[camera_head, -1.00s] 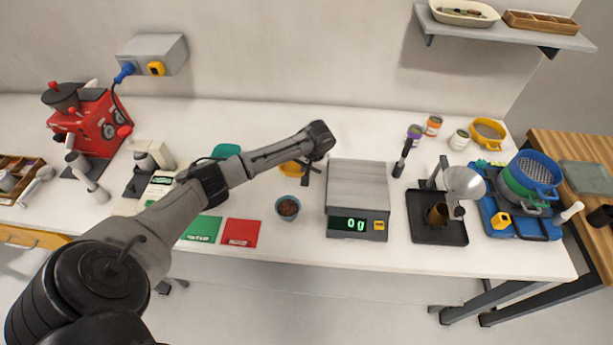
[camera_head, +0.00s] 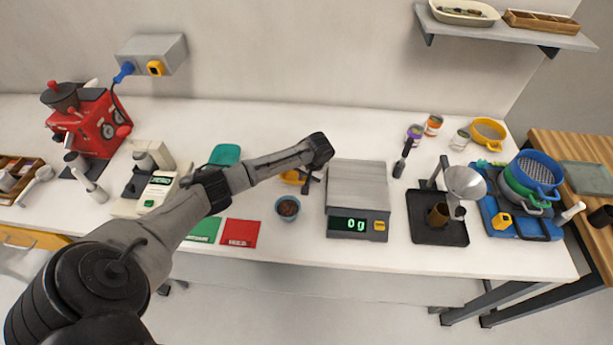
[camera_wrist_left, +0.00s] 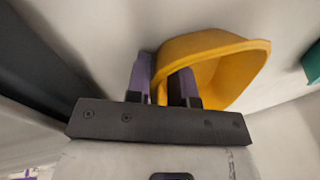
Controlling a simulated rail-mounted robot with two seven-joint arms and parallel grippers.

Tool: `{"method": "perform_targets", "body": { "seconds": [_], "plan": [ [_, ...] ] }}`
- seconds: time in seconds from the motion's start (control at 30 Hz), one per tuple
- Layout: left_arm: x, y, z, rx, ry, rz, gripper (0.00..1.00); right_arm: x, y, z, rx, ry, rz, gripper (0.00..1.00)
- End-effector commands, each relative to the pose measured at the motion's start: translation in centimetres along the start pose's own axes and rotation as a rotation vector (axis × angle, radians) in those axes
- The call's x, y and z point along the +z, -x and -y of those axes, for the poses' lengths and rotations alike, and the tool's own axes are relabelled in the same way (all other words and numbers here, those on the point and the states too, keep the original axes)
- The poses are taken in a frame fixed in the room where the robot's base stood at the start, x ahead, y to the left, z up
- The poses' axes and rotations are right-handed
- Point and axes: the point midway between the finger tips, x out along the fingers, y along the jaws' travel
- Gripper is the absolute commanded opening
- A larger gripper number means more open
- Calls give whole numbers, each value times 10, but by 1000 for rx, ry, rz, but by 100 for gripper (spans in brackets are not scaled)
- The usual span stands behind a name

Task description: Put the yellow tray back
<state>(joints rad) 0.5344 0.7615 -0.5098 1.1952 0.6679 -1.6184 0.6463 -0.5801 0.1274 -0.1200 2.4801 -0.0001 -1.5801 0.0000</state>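The yellow tray (camera_head: 291,178) shows only in part in the head view, behind my left forearm and left of the grey scale. In the left wrist view the tray (camera_wrist_left: 225,58) is large, with its open hollow facing right. My left gripper (camera_wrist_left: 163,88) has one purple-tipped finger outside the tray's near wall and one inside it. The fingers are close together with the yellow wall filling the gap. In the head view the left gripper (camera_head: 308,180) is low over the table and small. Whether the tray touches the table is unclear. My right gripper is not in view.
The scale (camera_head: 358,185) reads 0 g. A small blue-grey cup (camera_head: 287,208) with brown contents stands close in front of the tray. A teal tray (camera_head: 225,154) lies to the left, partly behind my arm. A red card (camera_head: 240,233) lies near the front edge. The back of the table is clear.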

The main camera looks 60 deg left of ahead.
Motion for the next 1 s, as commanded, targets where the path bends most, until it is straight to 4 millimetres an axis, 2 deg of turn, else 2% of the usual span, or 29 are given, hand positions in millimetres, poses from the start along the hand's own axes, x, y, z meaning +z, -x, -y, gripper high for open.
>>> {"method": "perform_targets", "body": {
  "seconds": [0.1, 0.4, 1.0],
  "plan": [
    [0, 0, 0, 0, 0, 0, 30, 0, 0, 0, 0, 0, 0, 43],
    [0, 5, 1, 0, -1, -1, 30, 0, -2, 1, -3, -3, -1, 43],
    [-1, 104, 1, 2, 0, -2, 30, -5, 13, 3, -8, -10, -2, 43]
  ]
}}
